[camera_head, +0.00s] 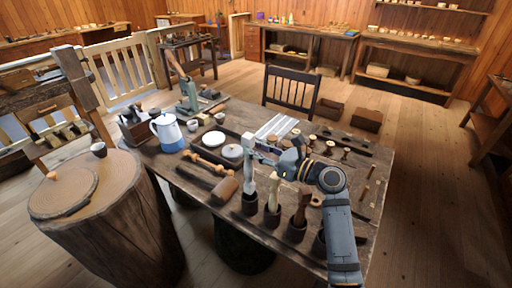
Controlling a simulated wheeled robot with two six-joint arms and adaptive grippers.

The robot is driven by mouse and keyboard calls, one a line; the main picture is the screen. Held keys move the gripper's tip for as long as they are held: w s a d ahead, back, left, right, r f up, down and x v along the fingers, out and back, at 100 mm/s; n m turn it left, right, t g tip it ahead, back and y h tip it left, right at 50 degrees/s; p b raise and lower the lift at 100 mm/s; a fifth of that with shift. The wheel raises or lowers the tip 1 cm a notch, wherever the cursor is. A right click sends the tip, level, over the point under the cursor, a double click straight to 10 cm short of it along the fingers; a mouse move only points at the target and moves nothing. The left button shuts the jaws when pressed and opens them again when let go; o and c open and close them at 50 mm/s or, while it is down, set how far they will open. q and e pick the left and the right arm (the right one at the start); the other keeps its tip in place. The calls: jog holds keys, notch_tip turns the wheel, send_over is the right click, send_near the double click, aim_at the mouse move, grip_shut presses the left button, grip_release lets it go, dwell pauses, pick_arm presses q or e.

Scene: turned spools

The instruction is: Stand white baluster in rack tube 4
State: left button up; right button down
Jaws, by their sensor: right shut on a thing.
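The tubes to the right hold a tan turned piece (273,192) and a brown one (302,206). My arm partly hides the rack's right end. No tube number is readable. My left gripper is not in view.
A blue and white pot (167,132) stands farther left. Several small spools (330,146) stand behind my arm. A chair (291,91) is beyond the bench.

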dwell(0.3)
jog(key=shift+f+p, duration=0.2)
jog(key=shift+p, duration=0.1)
jog(key=shift+f, duration=0.15)
jog(key=shift+f, duration=0.45)
jog(key=shift+f, duration=0.1)
